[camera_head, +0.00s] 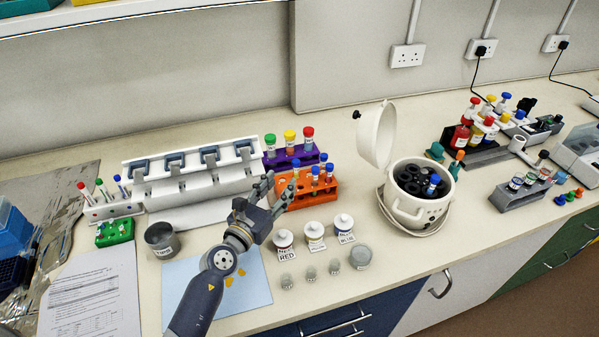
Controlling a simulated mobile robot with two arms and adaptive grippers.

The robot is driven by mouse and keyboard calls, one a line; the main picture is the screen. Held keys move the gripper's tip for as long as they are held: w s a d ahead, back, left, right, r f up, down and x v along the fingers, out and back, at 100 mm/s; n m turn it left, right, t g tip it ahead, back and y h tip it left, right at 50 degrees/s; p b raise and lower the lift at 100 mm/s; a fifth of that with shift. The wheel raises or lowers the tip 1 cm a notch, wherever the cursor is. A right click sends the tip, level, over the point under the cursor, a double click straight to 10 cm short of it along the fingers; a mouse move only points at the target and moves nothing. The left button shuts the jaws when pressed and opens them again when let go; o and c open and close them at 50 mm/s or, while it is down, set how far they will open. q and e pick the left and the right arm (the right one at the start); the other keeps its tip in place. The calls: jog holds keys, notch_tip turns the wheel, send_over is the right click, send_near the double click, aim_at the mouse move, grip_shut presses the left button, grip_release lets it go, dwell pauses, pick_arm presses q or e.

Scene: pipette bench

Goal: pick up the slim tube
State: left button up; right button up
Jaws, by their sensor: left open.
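My left gripper (278,187) is open, its fingertips pointing up and right beside the left end of the orange rack (322,194). Nothing shows between its fingers. The orange rack holds several slim tubes with blue caps, one of them a blue-capped tube (315,172). A purple rack (284,161) behind it holds tubes with green, yellow and red caps. Slim tubes with red, green and blue caps (101,187) also stand in a white rack (112,210) at the left. I cannot tell which one is the slim tube meant. My fingers hide part of the orange rack's left end.
A white centrifuge (405,210) with its lid raised stands right of the orange rack. Labelled jars (315,233) and small vials are in front. A pipette stand (195,170) is behind. A grey cup (160,238) and blue mat (185,280) lie left.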

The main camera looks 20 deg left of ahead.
aim_at(294, 166)
pick_arm(q)
jog(key=w, duration=0.2)
jog(key=w+d, duration=0.1)
jog(key=w, duration=0.1)
jog(key=shift+w+r, duration=0.1)
jog(key=shift+r, duration=0.05)
jog(key=shift+w+d, duration=0.15)
jog(key=shift+w, duration=1.35)
jog(key=shift+w+d, duration=0.15)
jog(key=shift+w, duration=1.35)
jog(key=shift+s, duration=0.1)
jog(key=c, duration=0.9)
